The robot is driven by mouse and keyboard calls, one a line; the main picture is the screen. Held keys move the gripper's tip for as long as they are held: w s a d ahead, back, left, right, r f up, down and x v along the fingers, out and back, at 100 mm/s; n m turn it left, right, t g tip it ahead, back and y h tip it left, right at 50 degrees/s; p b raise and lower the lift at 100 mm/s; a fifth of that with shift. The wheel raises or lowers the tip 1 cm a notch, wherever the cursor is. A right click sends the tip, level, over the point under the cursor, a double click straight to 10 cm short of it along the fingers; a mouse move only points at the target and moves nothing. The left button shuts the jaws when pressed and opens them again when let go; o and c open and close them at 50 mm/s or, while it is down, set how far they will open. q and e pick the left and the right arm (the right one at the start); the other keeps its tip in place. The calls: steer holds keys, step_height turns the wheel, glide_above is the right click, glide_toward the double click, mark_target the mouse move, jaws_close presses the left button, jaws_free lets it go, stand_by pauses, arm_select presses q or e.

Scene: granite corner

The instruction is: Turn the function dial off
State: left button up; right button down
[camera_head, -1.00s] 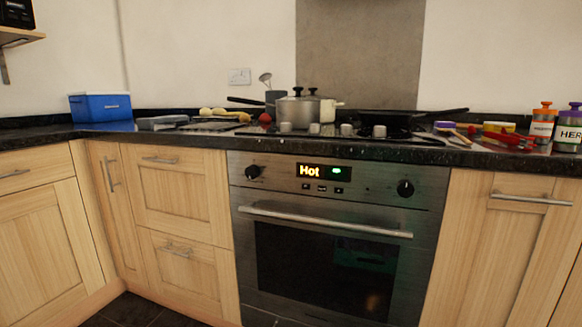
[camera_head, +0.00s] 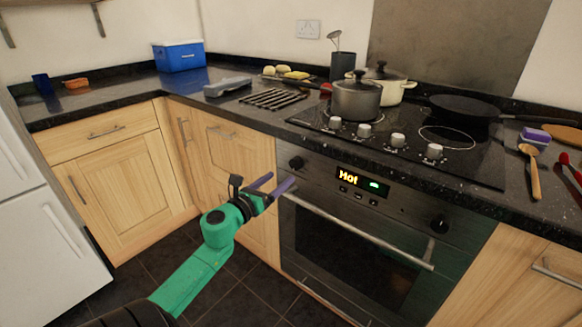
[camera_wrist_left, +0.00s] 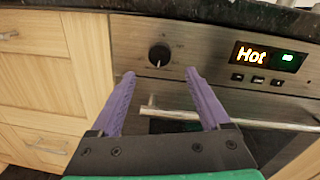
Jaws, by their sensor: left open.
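The oven (camera_head: 375,225) has a steel front panel with a lit display (camera_head: 362,181) reading "Hot" beside a green light. A black dial (camera_head: 296,163) sits at the panel's left end, and a second black dial (camera_head: 440,224) sits at its right end. My left gripper (camera_head: 278,186) is open and empty, just in front of and below the left dial. In the wrist view its purple fingers (camera_wrist_left: 160,76) stand apart below the dial, not touching it. My right gripper is out of view.
The oven handle (camera_head: 350,228) runs across the door below the panel. Hob knobs (camera_head: 397,140) line the worktop edge above. Pots (camera_head: 357,97) and a pan (camera_head: 464,107) stand on the hob. The floor (camera_head: 235,285) before the oven is clear.

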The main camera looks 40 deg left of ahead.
mark_target(294, 166)
arm_select(q)
steer(key=w, duration=0.7)
steer(key=shift+w+a, duration=0.15)
steer(key=shift+a, duration=0.2)
jaws_close()
